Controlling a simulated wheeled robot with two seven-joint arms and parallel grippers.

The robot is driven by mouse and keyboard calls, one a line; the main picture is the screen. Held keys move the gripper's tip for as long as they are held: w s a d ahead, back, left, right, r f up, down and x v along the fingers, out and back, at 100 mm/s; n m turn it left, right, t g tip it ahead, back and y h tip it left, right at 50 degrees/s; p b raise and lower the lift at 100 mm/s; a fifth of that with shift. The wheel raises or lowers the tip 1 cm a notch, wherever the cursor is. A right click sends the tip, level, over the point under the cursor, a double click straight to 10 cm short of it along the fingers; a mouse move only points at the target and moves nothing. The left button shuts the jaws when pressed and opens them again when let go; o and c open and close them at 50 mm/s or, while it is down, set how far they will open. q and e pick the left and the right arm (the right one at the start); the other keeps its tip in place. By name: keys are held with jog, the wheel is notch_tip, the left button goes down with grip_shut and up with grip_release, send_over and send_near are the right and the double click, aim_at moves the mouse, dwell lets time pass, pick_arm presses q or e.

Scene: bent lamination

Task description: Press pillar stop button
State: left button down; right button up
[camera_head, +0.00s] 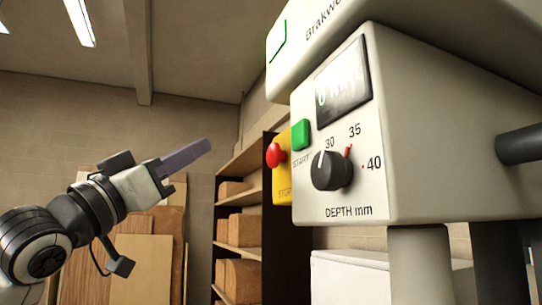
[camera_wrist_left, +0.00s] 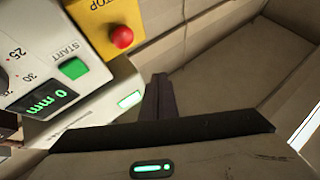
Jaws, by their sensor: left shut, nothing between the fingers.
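The red stop button (camera_head: 275,155) sits on a yellow box (camera_head: 283,180) at the left side of the machine's control head. In the left wrist view the stop button (camera_wrist_left: 122,37) stands on the yellow box (camera_wrist_left: 100,14), which is marked STOP. My left gripper (camera_head: 208,146) is shut and empty, to the left of the button and apart from it, with its fingers pointing right and slightly up. In the left wrist view its fingers (camera_wrist_left: 160,84) are together, and the button is beyond them to the upper left. My right gripper is not in view.
The control head (camera_head: 365,195) carries a green START button (camera_head: 301,135), a depth knob (camera_head: 331,170) and a display (camera_head: 343,87). Below it is a pale pillar (camera_head: 420,265). Behind are shelves with boxes (camera_head: 243,230) and leaning boards (camera_head: 140,270). The space between gripper and button looks clear.

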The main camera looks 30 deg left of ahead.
aim_at(276, 156)
pick_arm(q)
jog(key=w+d+p, duration=0.2)
jog(key=w+d, duration=0.3)
jog(key=w, duration=0.2)
jog(key=shift+d+p, duration=0.3)
jog(key=shift+d, duration=0.1)
dwell(0.9)
dwell(0.9)
jog(key=shift+w+d, duration=0.3)
